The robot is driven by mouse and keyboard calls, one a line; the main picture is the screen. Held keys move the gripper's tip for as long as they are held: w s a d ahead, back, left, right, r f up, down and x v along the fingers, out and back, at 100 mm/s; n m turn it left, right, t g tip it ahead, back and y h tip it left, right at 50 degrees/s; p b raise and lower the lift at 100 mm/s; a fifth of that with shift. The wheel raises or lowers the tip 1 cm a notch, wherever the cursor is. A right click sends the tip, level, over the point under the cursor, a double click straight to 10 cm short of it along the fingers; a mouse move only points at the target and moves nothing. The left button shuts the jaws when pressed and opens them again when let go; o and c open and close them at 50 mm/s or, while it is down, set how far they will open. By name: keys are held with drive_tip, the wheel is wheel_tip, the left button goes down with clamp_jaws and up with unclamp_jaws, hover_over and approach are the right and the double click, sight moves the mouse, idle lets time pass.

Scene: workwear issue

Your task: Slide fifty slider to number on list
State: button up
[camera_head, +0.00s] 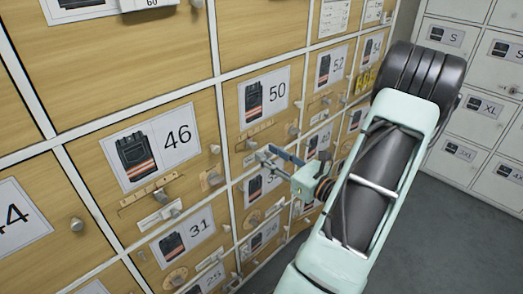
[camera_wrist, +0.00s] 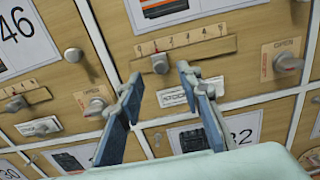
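The fifty door (camera_head: 264,82) has a printed "50" card with a dark garment picture. Its slider scale also shows in the wrist view (camera_wrist: 205,47), a wooden strip with small numbers. The round grey slider knob (camera_wrist: 160,63) sits near the low left end, around the 1, with a red mark above it. My gripper (camera_head: 266,155) is at the lower part of this door. In the wrist view my gripper (camera_wrist: 158,82) is open, its two fingertips apart, left and right of the knob and slightly below it in the picture. Contact cannot be told. No list is clearly readable.
The forty-six door (camera_head: 160,145) with its own slider is to the left. An OPEN latch (camera_wrist: 282,60) is right of the scale, and a small label plate (camera_wrist: 172,97) lies below it. Grey lockers (camera_head: 470,110) stand at the right beside open floor (camera_head: 420,240).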

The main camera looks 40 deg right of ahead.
drive_tip(key=s, duration=0.8)
drive_tip(key=shift+d, duration=0.3)
drive_tip(key=shift+w, duration=0.1)
